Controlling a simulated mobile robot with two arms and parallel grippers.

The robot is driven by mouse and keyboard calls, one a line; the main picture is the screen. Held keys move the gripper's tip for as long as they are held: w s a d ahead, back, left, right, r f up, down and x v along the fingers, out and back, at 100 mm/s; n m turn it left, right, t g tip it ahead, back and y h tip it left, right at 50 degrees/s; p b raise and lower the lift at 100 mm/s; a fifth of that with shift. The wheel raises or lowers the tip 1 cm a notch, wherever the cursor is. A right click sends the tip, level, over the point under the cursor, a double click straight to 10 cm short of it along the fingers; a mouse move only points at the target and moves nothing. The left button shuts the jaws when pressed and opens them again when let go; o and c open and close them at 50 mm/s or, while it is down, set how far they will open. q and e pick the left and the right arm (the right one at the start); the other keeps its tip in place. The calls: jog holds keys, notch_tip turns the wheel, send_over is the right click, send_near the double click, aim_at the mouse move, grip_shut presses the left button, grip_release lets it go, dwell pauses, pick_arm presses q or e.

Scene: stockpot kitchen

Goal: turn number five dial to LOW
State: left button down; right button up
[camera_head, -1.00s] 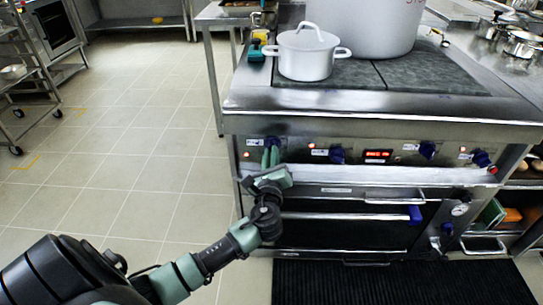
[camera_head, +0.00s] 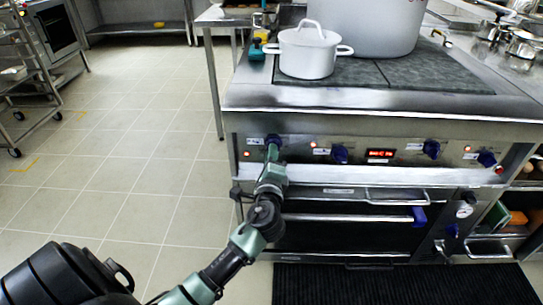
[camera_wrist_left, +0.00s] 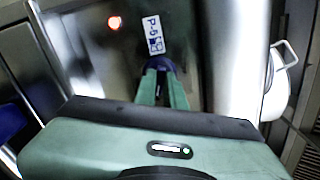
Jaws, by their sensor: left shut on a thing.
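The leftmost blue dial (camera_head: 273,138) sits on the stove's front panel (camera_head: 300,175). It also shows in the left wrist view (camera_wrist_left: 160,63), mostly hidden by my fingers. My left gripper (camera_head: 272,150) is shut on this dial from the front. A white label (camera_wrist_left: 153,34) and a lit red lamp (camera_wrist_left: 114,22) are beside it; the label's small print is hard to read. I cannot tell the dial's setting. My right gripper is not in view.
More blue dials follow to the right, the nearest one (camera_head: 340,154) apart from my gripper. A red display (camera_head: 381,154) sits between dials. Oven handles (camera_head: 350,217) stick out below. A white lidded pot (camera_head: 307,55) stands on the stovetop. Tiled floor at left is clear.

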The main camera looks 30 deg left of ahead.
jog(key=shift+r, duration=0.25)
pick_arm(q)
jog(key=c, duration=1.5)
grip_release()
jog(key=v, duration=0.8)
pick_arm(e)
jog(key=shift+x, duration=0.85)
pick_arm(q)
jog(key=shift+w, duration=0.1)
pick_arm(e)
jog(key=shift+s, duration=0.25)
